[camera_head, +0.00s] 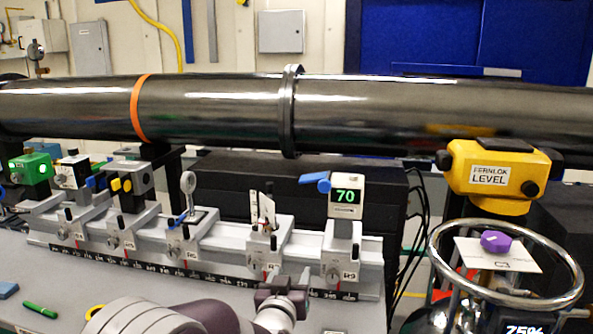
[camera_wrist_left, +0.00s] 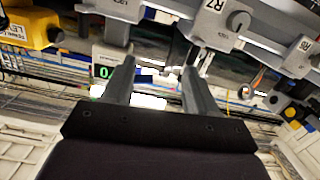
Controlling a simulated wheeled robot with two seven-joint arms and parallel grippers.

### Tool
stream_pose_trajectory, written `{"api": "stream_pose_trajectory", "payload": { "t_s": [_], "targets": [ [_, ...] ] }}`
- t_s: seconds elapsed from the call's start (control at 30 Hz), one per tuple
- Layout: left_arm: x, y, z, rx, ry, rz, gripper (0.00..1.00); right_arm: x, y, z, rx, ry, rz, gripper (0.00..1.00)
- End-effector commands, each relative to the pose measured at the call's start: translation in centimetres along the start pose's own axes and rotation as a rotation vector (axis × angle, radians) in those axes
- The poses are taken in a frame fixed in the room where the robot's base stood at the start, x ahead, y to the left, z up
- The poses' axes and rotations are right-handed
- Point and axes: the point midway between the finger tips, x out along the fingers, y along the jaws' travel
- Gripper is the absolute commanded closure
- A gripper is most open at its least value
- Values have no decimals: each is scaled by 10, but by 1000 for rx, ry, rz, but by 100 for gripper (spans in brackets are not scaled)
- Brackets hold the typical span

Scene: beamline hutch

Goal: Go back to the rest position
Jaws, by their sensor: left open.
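My left gripper (camera_head: 284,284) is low in the middle of the head view, in front of the rail and just below the R7 carriage (camera_head: 264,246). In the left wrist view its two fingers (camera_wrist_left: 160,72) stand apart with nothing held between them. The R7 carriage (camera_wrist_left: 226,18) shows above and beyond the fingers there. My left forearm comes in from the bottom edge of the head view. My right gripper shows in neither view. No rest position is marked in the views.
A dark beam pipe (camera_head: 210,105) crosses behind. A yellow level (camera_head: 495,175) and a metal handwheel (camera_head: 575,275) stand at right. A green marker (camera_head: 40,310) lies on the table at left.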

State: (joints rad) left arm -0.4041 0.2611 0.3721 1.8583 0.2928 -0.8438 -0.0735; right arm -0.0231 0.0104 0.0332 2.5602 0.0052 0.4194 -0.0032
Motion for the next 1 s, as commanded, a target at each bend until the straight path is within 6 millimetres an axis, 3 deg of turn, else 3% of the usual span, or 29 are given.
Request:
{"api": "stream_pose_trajectory", "payload": {
  "t_s": [0.17, 0.3, 0.4, 0.57, 0.63, 0.8, 0.9, 1.0],
  "targets": [
    [-65, -63, 70, 18, -466, -54, 42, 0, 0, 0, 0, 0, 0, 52],
    [-150, -102, 121, 8, -835, -108, 42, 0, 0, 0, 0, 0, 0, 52],
    [-209, -118, 144, -7, -1044, -144, 42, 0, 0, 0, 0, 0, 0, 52],
    [-298, -133, 165, -39, -1325, -195, 42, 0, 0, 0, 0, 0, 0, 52],
    [-308, -128, 121, -39, -1348, -197, 42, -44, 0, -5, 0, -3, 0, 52],
    [-312, -122, 63, -39, -1347, -195, 42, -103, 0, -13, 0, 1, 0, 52],
    [-314, -120, 40, -39, -1346, -195, 42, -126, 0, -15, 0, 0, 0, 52],
    [-315, -118, 32, -39, -1346, -195, 42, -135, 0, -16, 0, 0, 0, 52]
  ]
}}
